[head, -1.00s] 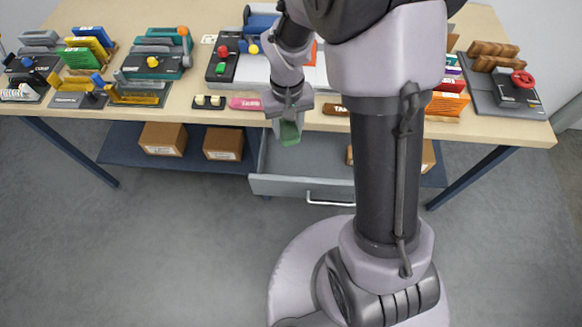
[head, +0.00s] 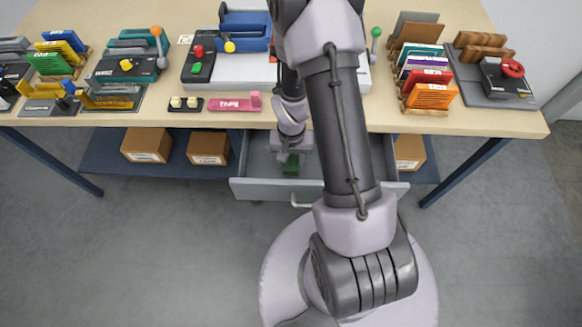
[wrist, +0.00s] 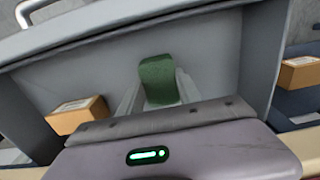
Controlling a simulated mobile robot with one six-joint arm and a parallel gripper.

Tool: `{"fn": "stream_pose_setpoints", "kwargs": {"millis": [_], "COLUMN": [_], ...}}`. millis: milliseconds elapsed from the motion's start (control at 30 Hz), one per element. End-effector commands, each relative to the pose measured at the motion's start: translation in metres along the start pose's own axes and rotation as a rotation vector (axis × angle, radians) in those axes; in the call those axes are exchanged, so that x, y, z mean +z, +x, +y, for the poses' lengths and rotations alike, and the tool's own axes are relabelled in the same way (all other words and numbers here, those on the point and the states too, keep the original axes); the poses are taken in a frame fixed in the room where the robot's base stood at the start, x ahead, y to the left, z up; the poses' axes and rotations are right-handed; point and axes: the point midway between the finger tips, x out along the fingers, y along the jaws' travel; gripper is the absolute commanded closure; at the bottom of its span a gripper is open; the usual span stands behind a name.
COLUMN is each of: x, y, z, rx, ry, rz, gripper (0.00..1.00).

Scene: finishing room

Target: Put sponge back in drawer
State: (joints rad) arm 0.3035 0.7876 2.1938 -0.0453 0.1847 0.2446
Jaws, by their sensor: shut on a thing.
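The drawer (head: 262,189) is pulled open under the table, with its handle at the front. My gripper (head: 291,162) reaches down into it and is shut on the green sponge (head: 291,168). In the wrist view the sponge (wrist: 158,78) stands between the two pale fingers (wrist: 160,97), with the grey drawer walls (wrist: 215,50) around it. I cannot tell whether the sponge touches the drawer floor. My arm hides the right part of the drawer in the head view.
Cardboard boxes (head: 147,145) stand on the blue shelf (head: 105,158) beside the drawer. The tabletop above holds tool racks, a pink tape holder (head: 232,104) and an orange file rack (head: 430,96). The table's front edge is close behind my gripper.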

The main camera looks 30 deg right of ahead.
Motion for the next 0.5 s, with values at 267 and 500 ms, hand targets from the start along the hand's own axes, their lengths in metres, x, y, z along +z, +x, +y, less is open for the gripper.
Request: {"fn": "stream_pose_setpoints", "kwargs": {"millis": [267, 500], "x": [0.0, 0.0], "y": [0.029, 0.033], "z": [0.0, 0.0], "rx": [0.0, 0.0], "ry": [-0.001, -0.001], "rz": [0.0, 0.0], "gripper": [0.97, 0.57]}}
